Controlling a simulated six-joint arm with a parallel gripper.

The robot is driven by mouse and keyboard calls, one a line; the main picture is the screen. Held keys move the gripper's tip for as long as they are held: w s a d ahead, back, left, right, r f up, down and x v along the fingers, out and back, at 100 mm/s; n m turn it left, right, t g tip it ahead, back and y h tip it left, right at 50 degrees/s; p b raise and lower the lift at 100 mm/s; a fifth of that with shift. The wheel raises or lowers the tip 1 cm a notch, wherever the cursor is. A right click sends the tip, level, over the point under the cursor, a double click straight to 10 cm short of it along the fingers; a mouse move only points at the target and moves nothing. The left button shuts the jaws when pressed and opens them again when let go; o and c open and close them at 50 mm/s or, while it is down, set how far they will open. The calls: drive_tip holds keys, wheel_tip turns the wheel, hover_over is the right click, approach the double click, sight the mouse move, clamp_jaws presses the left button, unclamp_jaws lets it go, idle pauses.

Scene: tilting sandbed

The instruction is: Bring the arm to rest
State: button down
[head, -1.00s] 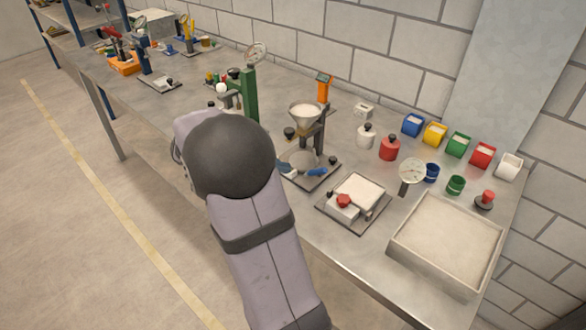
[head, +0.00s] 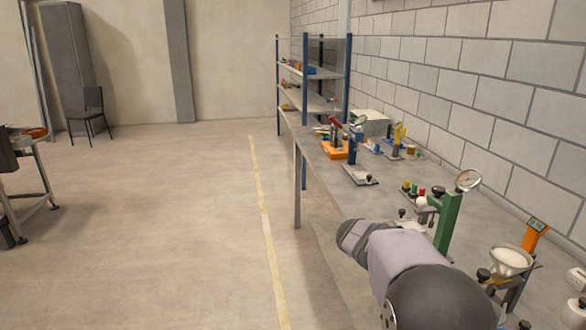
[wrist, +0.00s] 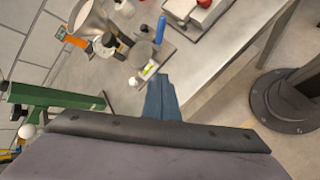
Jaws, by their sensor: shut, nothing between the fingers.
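My arm shows in the lower right of the head view, over the front of the long metal bench (head: 400,185); its end is not clearly seen there. In the wrist view my gripper (wrist: 160,84) shows as dark blue fingers, shut and empty. The fingers appear near the bench's front edge, which also shows in the wrist view (wrist: 215,60). I cannot tell their height above it. They look apart from the nearby tools.
A green press column (head: 447,222) with a round gauge (head: 468,180) stands beside my arm. A funnel (head: 511,260) and an orange device (head: 535,235) stand to its right. An orange tool block (head: 335,149) is farther back. Open floor (head: 180,235) lies left of the bench.

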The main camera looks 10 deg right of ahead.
drive_tip(key=s+a+f+m+y, duration=0.3)
drive_tip(key=s+a+f+y, duration=0.1)
drive_tip(key=a+f, duration=0.45)
drive_tip(key=s+a+f+m+y, duration=0.3)
drive_tip(key=s+a+f+y, duration=0.1)
drive_tip(key=a+f, duration=0.4)
drive_tip(key=shift+s+a+r+t+y+p, duration=0.75)
drive_tip(key=shift+s+a+r+p, duration=0.75)
drive_tip(key=shift+s+a+r, duration=1.95)
wheel_tip(320, 180, down, 27)
drive_tip(key=w+a+b, duration=0.1)
drive_tip(key=b, duration=2.4)
drive_tip(key=shift+a, duration=0.15)
drive_tip(key=shift+w, duration=0.1)
